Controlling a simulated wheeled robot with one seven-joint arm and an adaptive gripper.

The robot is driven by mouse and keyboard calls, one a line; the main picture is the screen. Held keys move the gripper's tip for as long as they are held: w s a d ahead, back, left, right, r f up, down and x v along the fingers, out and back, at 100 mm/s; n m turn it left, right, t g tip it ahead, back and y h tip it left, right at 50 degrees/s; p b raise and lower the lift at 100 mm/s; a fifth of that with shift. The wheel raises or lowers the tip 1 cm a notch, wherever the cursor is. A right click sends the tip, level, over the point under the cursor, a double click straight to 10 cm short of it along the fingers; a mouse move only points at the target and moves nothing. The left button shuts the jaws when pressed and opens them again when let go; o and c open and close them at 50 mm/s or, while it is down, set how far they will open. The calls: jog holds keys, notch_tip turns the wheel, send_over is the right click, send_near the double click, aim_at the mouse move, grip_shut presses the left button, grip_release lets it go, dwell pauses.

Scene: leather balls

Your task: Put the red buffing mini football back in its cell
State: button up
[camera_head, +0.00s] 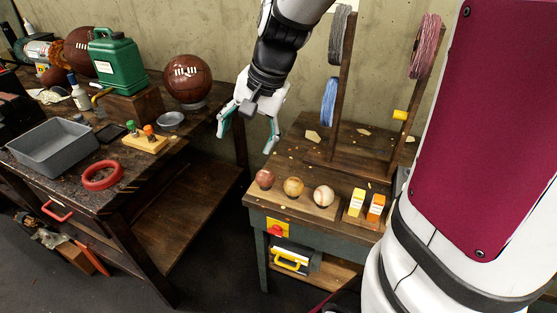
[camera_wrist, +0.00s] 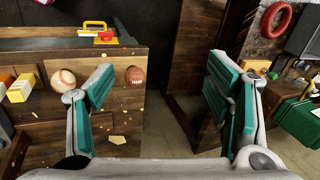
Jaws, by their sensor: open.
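A small reddish-brown ball (camera_head: 265,179) sits at the left end of a row of balls on a wooden board (camera_head: 330,212) on the right-hand bench. In the wrist view this mini football (camera_wrist: 135,76) shows pale lace marks, just right of my left finger. My gripper (camera_head: 248,136) is open and empty, above the gap between the benches, behind and above the ball. In the wrist view my gripper (camera_wrist: 160,80) has its fingers wide apart, with floor and bench between them. I cannot tell which place is the cell.
A tan ball (camera_head: 293,187) and a baseball (camera_head: 323,195) share the board, beside small yellow and orange boxes (camera_head: 366,205). Wooden posts with yarn hanks (camera_head: 425,46) rise behind. The left bench holds a grey tray (camera_head: 53,148), red ring (camera_head: 101,175), green can (camera_head: 117,63) and large leather ball (camera_head: 187,79).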

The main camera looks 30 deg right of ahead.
jog(key=s+a+r+n+t+h, duration=0.1)
jog(key=s+a+r+n, duration=0.1)
jog(key=s+n, duration=0.3)
jog(key=s+a+r+n+h, duration=0.1)
jog(key=s+r+n, duration=0.3)
jog(key=s, duration=0.9)
jog(key=shift+a+r+n+t, duration=0.4)
jog(key=shift+a+r, duration=0.15)
